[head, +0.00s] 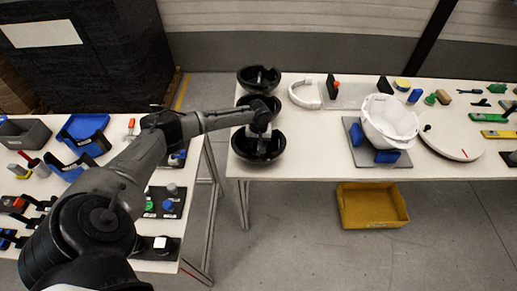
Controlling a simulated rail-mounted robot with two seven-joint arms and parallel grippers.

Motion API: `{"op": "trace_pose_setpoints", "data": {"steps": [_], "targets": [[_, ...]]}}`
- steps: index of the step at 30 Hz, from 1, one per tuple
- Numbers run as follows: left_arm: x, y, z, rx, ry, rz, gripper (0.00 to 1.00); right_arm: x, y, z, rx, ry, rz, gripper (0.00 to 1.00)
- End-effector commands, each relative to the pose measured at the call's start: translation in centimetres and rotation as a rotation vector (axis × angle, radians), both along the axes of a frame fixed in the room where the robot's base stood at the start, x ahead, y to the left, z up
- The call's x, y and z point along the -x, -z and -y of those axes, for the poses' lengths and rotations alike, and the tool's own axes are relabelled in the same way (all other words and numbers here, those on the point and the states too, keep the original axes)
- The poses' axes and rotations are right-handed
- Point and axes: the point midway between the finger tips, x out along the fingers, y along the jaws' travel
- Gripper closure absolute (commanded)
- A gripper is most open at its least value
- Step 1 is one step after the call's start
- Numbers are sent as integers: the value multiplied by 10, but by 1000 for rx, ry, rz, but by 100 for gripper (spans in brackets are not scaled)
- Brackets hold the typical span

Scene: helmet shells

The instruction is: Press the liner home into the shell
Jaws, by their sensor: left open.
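A white shell (388,122), open side up, sits on a grey plate (352,132) between blue blocks (387,157) on the right table. Three black bowl-shaped pieces stand in a column at that table's left end: a far one (259,73), a middle one (243,101) and a near one (243,150). I cannot tell for sure which are liners. My left gripper (262,147) is open and points down over the near black bowl, hiding part of it and of the middle one. Contact with the bowl cannot be made out. My right gripper is out of view.
A white curved band (305,93) lies between the bowls and the shell. A white round disc (451,134) and several small tools lie to the right. A yellow bin (371,206) is on the floor. A gap separates the left table, with blue bins (83,129), from the right one.

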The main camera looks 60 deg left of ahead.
Motion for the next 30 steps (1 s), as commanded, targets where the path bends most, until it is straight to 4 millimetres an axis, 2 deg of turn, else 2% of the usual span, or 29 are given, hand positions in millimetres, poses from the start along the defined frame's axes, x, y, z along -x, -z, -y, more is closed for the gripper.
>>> {"op": "trace_pose_setpoints", "data": {"steps": [2, 17, 30], "targets": [[0, 0, 0, 0, 0, 0, 53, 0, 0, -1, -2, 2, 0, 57], [0, -1, 0, 0, 1, 0, 100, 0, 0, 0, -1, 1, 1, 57], [0, -5, 0, 0, 1, 1, 100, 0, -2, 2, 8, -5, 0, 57]]}}
